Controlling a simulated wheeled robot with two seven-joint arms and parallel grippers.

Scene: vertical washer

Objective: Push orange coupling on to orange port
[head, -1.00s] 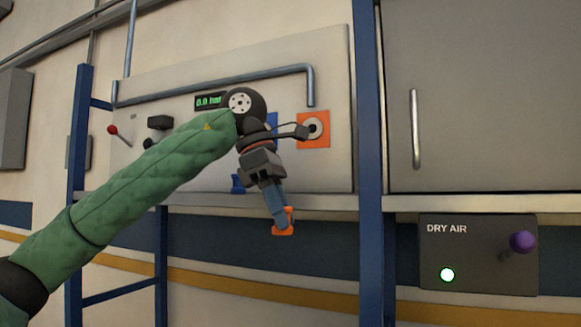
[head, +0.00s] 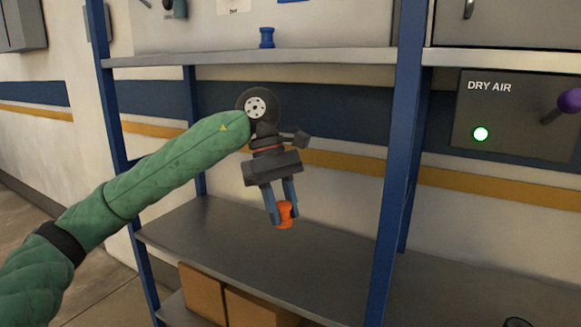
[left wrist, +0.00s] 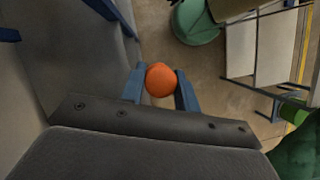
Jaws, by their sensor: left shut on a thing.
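My left gripper (head: 283,212) is shut on the orange coupling (head: 285,215), a small spool-shaped piece held between its two blue fingers. The fingers point down, and the coupling hangs in front of the rack, above the lower shelf in the head view. In the left wrist view the coupling (left wrist: 160,80) shows as an orange round end between the fingertips. The orange port is out of the head view now. My right gripper is not in view.
A blue coupling (head: 267,37) stands on the upper shelf (head: 250,56). The lower shelf (head: 220,240) is bare, with cardboard boxes (head: 250,308) beneath it. A blue rack post (head: 397,180) stands to the right, beside the DRY AIR box (head: 515,115) with its purple knob.

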